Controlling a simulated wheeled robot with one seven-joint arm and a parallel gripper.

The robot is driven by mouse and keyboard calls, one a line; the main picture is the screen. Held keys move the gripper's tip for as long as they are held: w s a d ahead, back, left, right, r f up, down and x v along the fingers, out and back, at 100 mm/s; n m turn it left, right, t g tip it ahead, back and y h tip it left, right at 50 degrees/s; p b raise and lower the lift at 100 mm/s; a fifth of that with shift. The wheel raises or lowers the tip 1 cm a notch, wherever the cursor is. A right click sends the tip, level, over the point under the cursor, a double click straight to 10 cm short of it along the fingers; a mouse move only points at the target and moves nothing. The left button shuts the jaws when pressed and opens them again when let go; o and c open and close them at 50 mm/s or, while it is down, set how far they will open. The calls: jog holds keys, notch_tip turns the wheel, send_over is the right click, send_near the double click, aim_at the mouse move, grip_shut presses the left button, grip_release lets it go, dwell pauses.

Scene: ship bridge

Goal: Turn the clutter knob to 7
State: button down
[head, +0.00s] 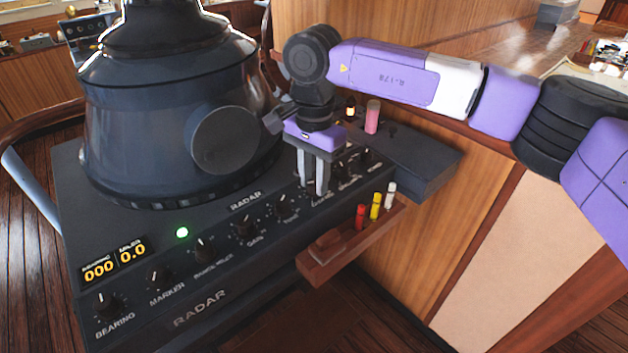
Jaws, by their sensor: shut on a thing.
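The radar console (200,290) has a sloping front panel with a row of black knobs with white pointers. My gripper (313,190) points down at the panel, right of the tune knob (282,207), with its two pale fingers closed around a knob. This appears to be the clutter knob; the small label below it is blurred. The fingers hide most of the knob, so its pointer and setting cannot be read.
Other knobs stand close on both sides, including the gain knob (245,227). A wooden ledge (335,262) with red, yellow and white markers juts out below. A pink cylinder (372,116) stands behind my gripper. The large dark radar hood (170,110) rises at left.

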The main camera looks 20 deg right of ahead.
jog(key=m, duration=0.5)
jog(key=shift+m+b, duration=0.3)
jog(key=shift+b, duration=0.1)
jog(key=m, duration=0.5)
jog(key=shift+b, duration=0.3)
jog(key=m, duration=0.5)
jog(key=shift+m+b, duration=0.35)
jog(key=shift+m, duration=0.05)
jog(key=m, duration=0.5)
jog(key=shift+b, duration=0.35)
jog(key=c, duration=1.1)
grip_release()
jog(key=shift+c, duration=0.2)
jog(key=shift+r, duration=0.15)
